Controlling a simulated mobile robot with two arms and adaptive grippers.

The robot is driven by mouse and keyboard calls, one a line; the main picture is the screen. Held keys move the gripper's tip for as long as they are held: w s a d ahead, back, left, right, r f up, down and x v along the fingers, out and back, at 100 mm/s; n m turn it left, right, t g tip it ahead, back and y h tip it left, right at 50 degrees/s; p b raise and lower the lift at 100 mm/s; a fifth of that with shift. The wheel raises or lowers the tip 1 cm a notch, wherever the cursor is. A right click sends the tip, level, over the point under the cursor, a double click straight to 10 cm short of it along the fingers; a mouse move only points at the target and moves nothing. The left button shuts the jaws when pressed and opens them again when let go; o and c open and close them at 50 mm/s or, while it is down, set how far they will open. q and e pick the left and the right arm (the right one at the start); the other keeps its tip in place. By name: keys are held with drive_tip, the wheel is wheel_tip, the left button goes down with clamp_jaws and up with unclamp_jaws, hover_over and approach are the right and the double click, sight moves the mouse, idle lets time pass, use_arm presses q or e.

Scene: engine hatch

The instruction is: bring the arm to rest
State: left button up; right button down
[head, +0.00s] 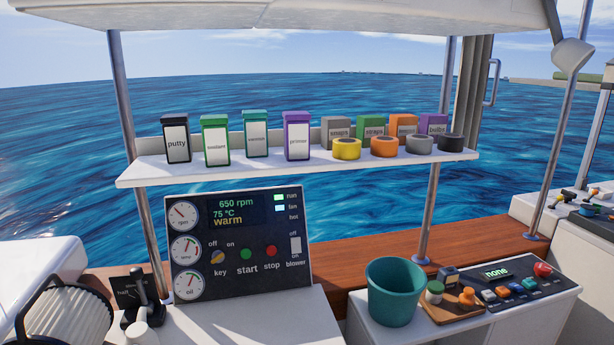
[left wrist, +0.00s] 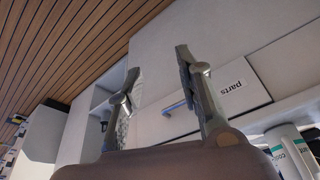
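My left gripper (left wrist: 158,75) shows in the left wrist view. Its two fingers stand wide apart with nothing between them. Behind them are pale cabinet fronts and a drawer labelled "parts" (left wrist: 255,88) with a blue handle (left wrist: 174,107). The fingers overlap these in the picture; I see no contact. Neither gripper shows in the head view, and my right gripper is in no view.
A shelf (head: 300,168) carries labelled boxes and tape rolls. Below it stands the engine panel (head: 240,285), reading 650 rpm, 75 °C, "warm". A teal bucket (head: 394,292) and button console (head: 500,285) are right.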

use_arm(q)
wheel_tip(320, 180, down, 27)
drive_tip(key=s+g, duration=0.1)
drive_tip(key=s, duration=0.2)
drive_tip(key=s+a+f+g, duration=0.1)
drive_tip(key=s+a+f, duration=0.2)
drive_tip(key=s+f, duration=1.2)
drive_tip(key=shift+s+a+f+g, duration=0.2)
drive_tip(key=shift+s+g, duration=0.1)
drive_tip(key=shift+s, duration=0.25)
